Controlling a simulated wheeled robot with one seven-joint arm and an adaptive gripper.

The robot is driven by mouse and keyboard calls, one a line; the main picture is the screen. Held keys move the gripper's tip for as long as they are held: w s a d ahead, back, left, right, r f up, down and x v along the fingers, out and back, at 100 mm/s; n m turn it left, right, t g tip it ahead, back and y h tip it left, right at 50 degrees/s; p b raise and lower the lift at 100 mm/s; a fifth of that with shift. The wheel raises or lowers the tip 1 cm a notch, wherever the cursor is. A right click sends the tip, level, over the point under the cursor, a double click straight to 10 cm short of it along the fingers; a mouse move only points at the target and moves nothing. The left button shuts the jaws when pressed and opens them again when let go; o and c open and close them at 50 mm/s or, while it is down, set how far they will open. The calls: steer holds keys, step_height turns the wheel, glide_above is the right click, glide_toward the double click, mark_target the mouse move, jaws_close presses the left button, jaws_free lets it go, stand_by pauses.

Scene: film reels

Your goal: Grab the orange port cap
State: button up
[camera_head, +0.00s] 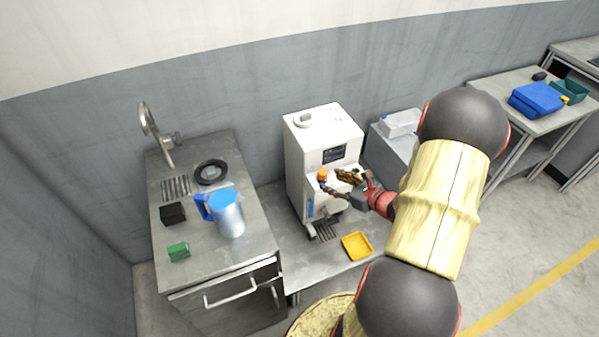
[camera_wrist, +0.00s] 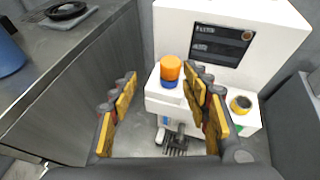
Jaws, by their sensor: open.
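The orange port cap (camera_head: 322,175) sits on the front ledge of the white machine (camera_head: 303,150). In the wrist view the orange cap (camera_wrist: 171,68) rests upright on a blue base, near the tip of the right finger. My gripper (camera_head: 338,183) is in front of the machine, beside the cap. In the wrist view my gripper (camera_wrist: 160,90) is open, its two yellow-padded fingers apart with nothing held. The cap shows between the fingers, closer to the right one, and lies beyond the fingertips. Whether a finger touches it, I cannot tell.
A second, yellow port (camera_wrist: 241,104) sits on the machine at the right. A yellow tray (camera_head: 357,246) lies on the low table. A steel counter (camera_head: 240,262) at left holds a blue-handled jug (camera_head: 228,215). A clear container (camera_head: 401,122) stands right of the machine.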

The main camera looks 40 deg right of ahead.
mark_target(324, 173)
steer(key=shift+w+d+f+m+b, duration=0.15)
steer(key=shift+w+d+m+b, duration=0.1)
steer(key=shift+w, duration=0.35)
steer(key=shift+w+d+f+m+b, duration=0.15)
steer(key=shift+w+d+m, duration=0.1)
steer(key=shift+w, duration=0.3)
steer(key=b+x, duration=0.2)
steer(key=x, duration=0.2)
steer(key=shift+w+d+f, duration=0.2)
steer(key=shift+w, duration=0.45)
steer(key=shift+c, duration=0.7)
